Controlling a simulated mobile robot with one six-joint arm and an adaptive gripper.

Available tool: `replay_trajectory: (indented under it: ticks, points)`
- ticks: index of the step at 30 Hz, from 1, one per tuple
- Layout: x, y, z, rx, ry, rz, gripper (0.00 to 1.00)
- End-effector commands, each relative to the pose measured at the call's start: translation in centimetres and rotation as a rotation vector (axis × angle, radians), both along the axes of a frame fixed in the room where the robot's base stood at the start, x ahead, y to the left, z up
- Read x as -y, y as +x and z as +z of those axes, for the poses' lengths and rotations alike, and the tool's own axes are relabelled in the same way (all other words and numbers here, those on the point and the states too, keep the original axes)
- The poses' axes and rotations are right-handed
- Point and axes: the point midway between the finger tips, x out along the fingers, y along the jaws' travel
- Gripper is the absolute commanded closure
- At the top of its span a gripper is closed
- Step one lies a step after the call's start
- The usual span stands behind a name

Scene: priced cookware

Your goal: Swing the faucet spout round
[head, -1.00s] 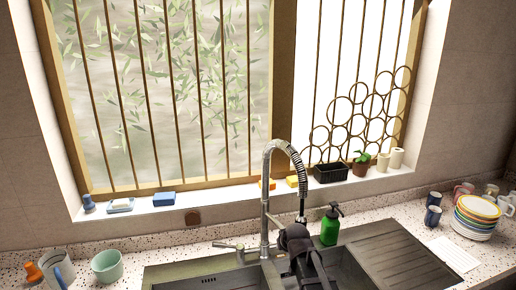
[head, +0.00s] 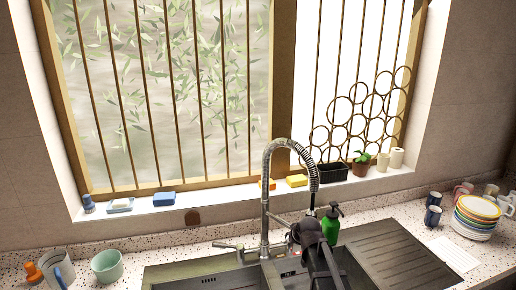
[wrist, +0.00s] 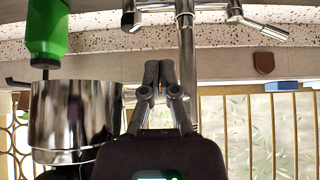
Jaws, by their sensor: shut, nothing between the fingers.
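The chrome faucet (head: 265,205) stands behind the sink. Its spring-coiled spout (head: 303,153) arches over to the right and its end hangs down by my gripper. In the wrist view, which is upside down, the faucet's upright pipe (wrist: 187,45) is just right of my gripper (wrist: 161,68). A wide chrome cylinder, seemingly the spray head (wrist: 75,112), is close on the left. My gripper's fingers are together with nothing between them. They lie between the pipe and the cylinder; whether they touch the spout is not clear. In the head view my wrist hides the fingertips.
A green soap bottle (head: 330,226) stands close behind the spout's end; it also shows in the wrist view (wrist: 47,30). A lever handle (head: 229,246) is left of the faucet. The drainboard (head: 395,262) is bare.

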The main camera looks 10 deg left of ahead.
Motion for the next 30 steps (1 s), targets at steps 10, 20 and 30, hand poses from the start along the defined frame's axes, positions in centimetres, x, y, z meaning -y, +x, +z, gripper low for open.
replay_trajectory:
  ticks: [10, 20, 30]
  points:
    - [0.9, 1.7, 0.0, 0.000, 0.000, 0.000, 1.00]
    - [1.7, 2.7, 0.0, 0.000, 0.000, 0.000, 1.00]
    - [0.3, 2.1, 0.0, 0.000, 0.000, 0.002, 1.00]
